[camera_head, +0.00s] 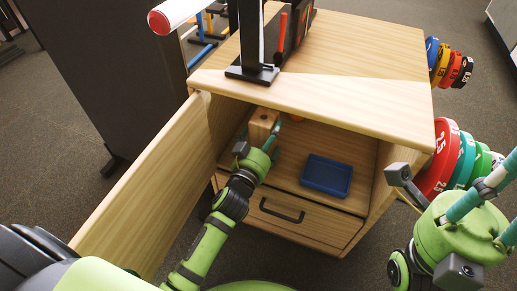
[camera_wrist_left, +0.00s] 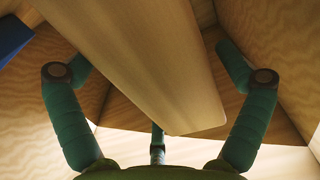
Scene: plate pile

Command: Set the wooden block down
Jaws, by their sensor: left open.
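The wooden block (camera_head: 263,124) is a pale, light-brown piece inside the open cabinet, at the left of its upper compartment. My left gripper (camera_head: 272,142) reaches in from the front and is open at the block. In the left wrist view the block (camera_wrist_left: 140,60) fills the middle, between the spread green fingers (camera_wrist_left: 158,75). Contact between the fingers and the block cannot be told. My right gripper (camera_head: 500,205) is outside the cabinet at the right edge, partly cut off, and its opening is unclear.
A blue tray (camera_head: 326,176) lies on the same cabinet shelf, right of the block. The open door (camera_head: 155,190) stands left of my left arm. A closed drawer (camera_head: 290,218) is below. Coloured weight plates (camera_head: 437,165) hang at the cabinet's right side. Shelf around the tray is clear.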

